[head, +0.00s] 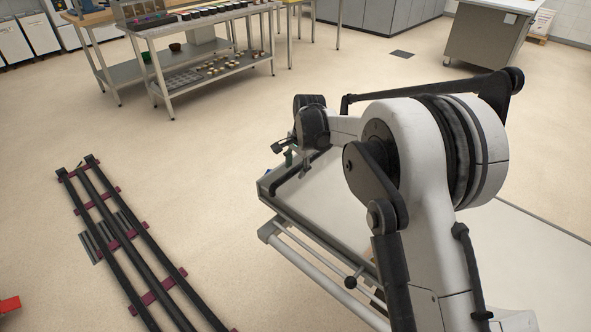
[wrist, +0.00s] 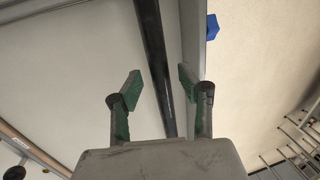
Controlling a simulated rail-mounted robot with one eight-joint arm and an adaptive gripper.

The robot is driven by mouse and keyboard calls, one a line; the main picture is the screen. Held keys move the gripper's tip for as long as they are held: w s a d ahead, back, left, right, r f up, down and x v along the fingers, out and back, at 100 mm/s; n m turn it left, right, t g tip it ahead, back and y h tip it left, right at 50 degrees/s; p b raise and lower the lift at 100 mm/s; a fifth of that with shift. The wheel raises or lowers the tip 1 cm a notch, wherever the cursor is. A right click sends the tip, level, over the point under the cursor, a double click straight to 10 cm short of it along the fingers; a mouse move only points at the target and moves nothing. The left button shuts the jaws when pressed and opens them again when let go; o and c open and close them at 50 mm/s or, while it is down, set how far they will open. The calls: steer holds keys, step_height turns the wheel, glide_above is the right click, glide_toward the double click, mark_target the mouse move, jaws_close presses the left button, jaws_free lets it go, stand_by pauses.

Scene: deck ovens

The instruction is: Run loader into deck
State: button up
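The loader (head: 325,200) is a long pale, flat bed with a grey frame, below and beyond my arm in the head view. Its pale surface (wrist: 75,65) fills the left of the wrist view. A dark bar (wrist: 153,45) runs along the loader's end. My gripper (wrist: 159,85) has its green-padded fingers apart, with the dark bar passing between them in the picture. I cannot tell whether the fingers are level with the bar or above it; no contact shows. In the head view my gripper (head: 288,158) is small, at the loader's far left end. The oven deck is not in view.
A small blue part (wrist: 212,27) sits at the loader's edge. Dark rails with red crosspieces (head: 120,235) lie on the floor at left. A steel table (head: 205,50) with trays and pots stands at the back, and a grey cabinet (head: 490,38) at back right. The floor between is clear.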

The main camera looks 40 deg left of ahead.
steer(key=shift+a+f, duration=0.1)
steer(key=shift+f, duration=0.25)
steer(key=shift+c, duration=0.3)
jaws_close()
steer(key=shift+s, duration=0.1)
